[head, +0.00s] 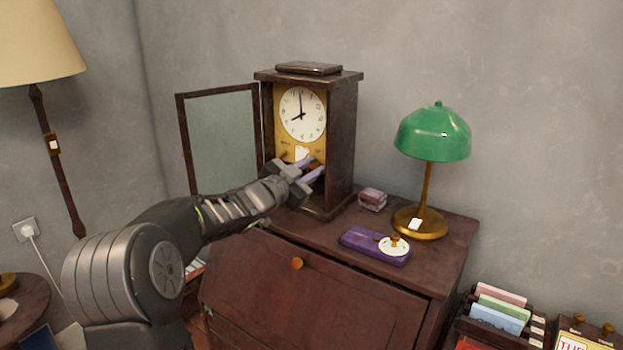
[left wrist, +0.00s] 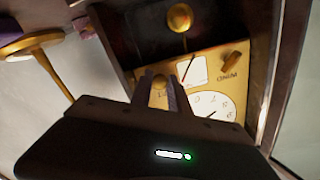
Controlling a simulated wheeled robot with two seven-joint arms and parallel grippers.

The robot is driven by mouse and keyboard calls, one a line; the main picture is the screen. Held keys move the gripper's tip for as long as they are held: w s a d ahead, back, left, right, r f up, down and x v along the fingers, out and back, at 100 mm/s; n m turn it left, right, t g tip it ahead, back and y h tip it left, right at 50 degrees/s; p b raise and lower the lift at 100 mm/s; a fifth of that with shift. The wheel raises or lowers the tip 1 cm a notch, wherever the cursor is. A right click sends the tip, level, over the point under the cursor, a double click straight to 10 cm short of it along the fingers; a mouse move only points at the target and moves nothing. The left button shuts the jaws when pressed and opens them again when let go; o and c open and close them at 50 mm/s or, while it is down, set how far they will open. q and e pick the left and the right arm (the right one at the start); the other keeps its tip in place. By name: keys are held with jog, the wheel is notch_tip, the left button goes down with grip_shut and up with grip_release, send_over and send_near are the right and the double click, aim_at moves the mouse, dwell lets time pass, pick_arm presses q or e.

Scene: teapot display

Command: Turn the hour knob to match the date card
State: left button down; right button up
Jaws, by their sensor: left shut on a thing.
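The wooden clock (head: 341,140) stands on the desk with its white dial (head: 302,112) facing out; the hands read about eight o'clock. My left gripper (head: 311,166) reaches in at the lower right of the dial. In the left wrist view its fingers (left wrist: 162,84) are shut on a brass knob (left wrist: 158,82), partly hidden between them. Another brass knob (left wrist: 234,61) is beside the card, free. My right gripper is out of view.
The clock's glass door (head: 222,140) stands open to the left. A brass pendulum bob (left wrist: 180,17) hangs in the dark case near the fingers. A purple box (head: 362,244), a small stack (head: 372,199) and a green lamp (head: 432,135) stand on the desk (head: 330,270) to the right.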

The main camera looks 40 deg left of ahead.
pick_arm(q)
jog(key=m+b, duration=0.4)
jog(key=m, duration=0.2)
jog(key=shift+f+m, duration=0.15)
jog(key=shift+m, duration=0.15)
jog(key=m+b, duration=0.2)
jog(key=m, duration=0.1)
jog(key=shift+m+b, duration=0.55)
jog(key=shift+m, duration=0.55)
jog(key=c, duration=1.3)
grip_release()
jog(key=shift+r, duration=0.2)
jog(key=shift+o, duration=0.2)
jog(key=shift+s, duration=0.1)
jog(key=s, duration=0.7)
jog(key=shift+s+b, duration=0.3)
jog(key=shift+b, duration=0.05)
